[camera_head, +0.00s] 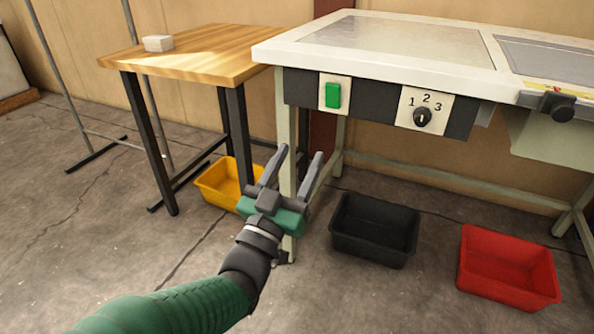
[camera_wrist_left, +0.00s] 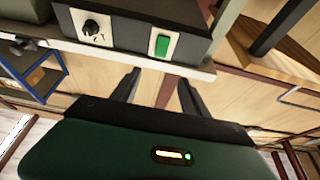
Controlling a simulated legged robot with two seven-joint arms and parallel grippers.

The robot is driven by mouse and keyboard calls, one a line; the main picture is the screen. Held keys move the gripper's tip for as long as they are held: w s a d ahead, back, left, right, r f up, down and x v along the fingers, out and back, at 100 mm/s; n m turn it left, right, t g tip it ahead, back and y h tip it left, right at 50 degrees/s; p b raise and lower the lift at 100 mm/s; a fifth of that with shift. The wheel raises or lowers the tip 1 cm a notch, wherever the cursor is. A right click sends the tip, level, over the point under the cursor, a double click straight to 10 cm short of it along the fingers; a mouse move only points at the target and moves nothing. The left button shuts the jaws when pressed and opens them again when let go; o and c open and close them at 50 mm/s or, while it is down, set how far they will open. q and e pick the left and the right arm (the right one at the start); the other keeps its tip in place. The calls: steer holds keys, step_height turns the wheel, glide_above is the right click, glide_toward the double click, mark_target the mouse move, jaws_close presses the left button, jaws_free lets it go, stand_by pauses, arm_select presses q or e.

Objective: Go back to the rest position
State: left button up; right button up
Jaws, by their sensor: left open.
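My left gripper (camera_head: 295,170) is open, with nothing between its fingers. It is raised in front of the machine table's front leg, below the control panel, with its fingers pointing up. It also shows in the left wrist view (camera_wrist_left: 157,88), where its two dark fingers are spread apart. The control panel carries a green button (camera_head: 333,95) and a numbered dial (camera_head: 423,117); the button (camera_wrist_left: 162,45) and the dial (camera_wrist_left: 91,28) also show in the left wrist view. The fingers look apart from both. My right gripper is not in view.
The machine table (camera_head: 280,50) has a white top. A wooden table (camera_head: 205,60) with a small pale block (camera_head: 158,43) stands at the left. A yellow bin (camera_head: 217,185), a black bin (camera_head: 375,230) and a red bin (camera_head: 508,267) are on the floor. Floor at the left is mostly clear.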

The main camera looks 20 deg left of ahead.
arm_select(q)
steer(key=shift+r, duration=0.1)
step_height(320, 180, down, 8)
steer(key=g+y+p, duration=0.1)
steer(key=g+p, duration=0.8)
steer(key=p, duration=0.4)
steer(key=s+f+g+p, duration=0.2)
steer(key=s+g+p, duration=0.4)
steer(key=s, duration=0.2)
steer(key=s+f+g+p, duration=0.3)
steer(key=s+g+p, duration=0.2)
steer(key=s, duration=0.3)
steer(key=w+p+v, duration=0.2)
steer(key=p+v, duration=0.9)
steer(key=w+r+p+v, duration=0.1)
steer(key=w+p+v, duration=0.2)
steer(key=p+v, duration=0.9)
steer(key=w+p+v, duration=0.2)
steer(key=p+v, duration=0.9)
steer(key=p, duration=0.1)
steer(key=shift+w+a+r, duration=0.25)
steer(key=shift+w+r, duration=0.3)
steer(key=shift+r, duration=0.25)
